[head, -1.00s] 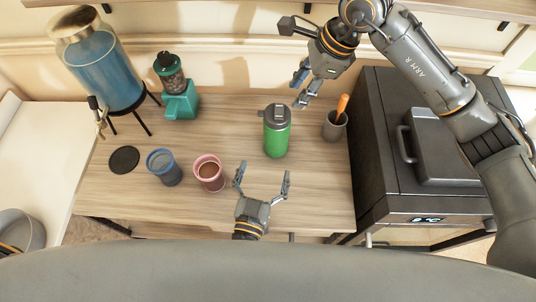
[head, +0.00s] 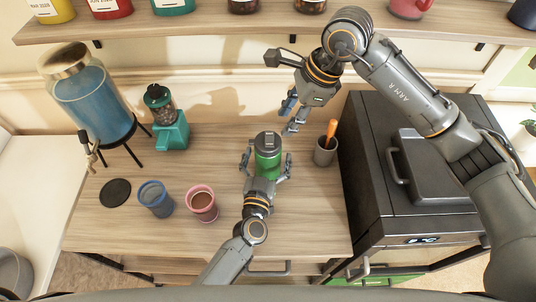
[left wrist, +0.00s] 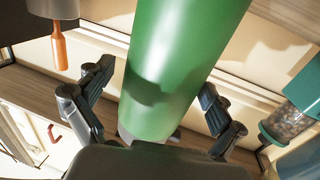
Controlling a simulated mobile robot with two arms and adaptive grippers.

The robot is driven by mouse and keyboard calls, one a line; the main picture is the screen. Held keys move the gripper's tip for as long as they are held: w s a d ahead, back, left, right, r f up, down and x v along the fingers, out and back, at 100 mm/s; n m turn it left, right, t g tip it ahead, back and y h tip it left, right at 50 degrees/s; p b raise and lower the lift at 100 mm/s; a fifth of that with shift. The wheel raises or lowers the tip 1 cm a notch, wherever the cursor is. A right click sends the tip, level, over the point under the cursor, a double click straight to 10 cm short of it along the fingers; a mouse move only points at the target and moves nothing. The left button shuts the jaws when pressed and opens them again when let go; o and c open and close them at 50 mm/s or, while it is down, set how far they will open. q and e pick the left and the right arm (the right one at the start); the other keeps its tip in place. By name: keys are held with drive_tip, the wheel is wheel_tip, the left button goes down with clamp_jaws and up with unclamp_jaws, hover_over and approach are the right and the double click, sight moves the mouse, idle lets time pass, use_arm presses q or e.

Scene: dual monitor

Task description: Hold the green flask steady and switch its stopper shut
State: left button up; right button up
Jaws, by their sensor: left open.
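The green flask (head: 267,168) with a grey stopper (head: 267,141) stands upright on the wooden table. My left gripper (head: 266,160) reaches in from the front, its open fingers on either side of the flask. In the left wrist view the flask's green body (left wrist: 180,65) rises between the fingers, with gaps at both sides; the stopper is out of that view. The stopper's exact position is too small to tell. My right gripper (head: 291,115) hangs above and to the right behind the flask, fingers apart and empty, clear of the stopper.
A grey cup (head: 325,153) with an orange-handled tool stands right of the flask. A pink mug (head: 202,205), blue cup (head: 155,200) and black coaster (head: 115,193) lie left. A teal grinder (head: 170,138) and blue dispenser (head: 92,100) stand behind. A dark grill (head: 365,150) borders the right.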

use_arm(q)
drive_tip(key=c, duration=1.7)
use_arm(e)
drive_tip(key=shift+m, duration=0.3)
drive_tip(key=c, duration=0.7)
drive_tip(key=shift+d+r+m, duration=0.1)
drive_tip(key=shift+m, duration=1.1)
clamp_jaws()
use_arm(q)
drive_tip(key=shift+c, duration=0.2)
use_arm(e)
drive_tip(key=d+r+m+y, duration=0.1)
drive_tip(key=m, duration=1)
drive_tip(key=w+d+r+m+y, duration=0.1)
drive_tip(key=d+m+y, duration=0.1)
drive_tip(key=m, duration=0.9)
drive_tip(key=w+d+r+m+y, duration=0.1)
drive_tip(key=m+y, duration=0.1)
drive_tip(key=m, duration=1)
drive_tip(key=shift+w+d, duration=0.1)
drive_tip(key=shift+d, duration=0.2)
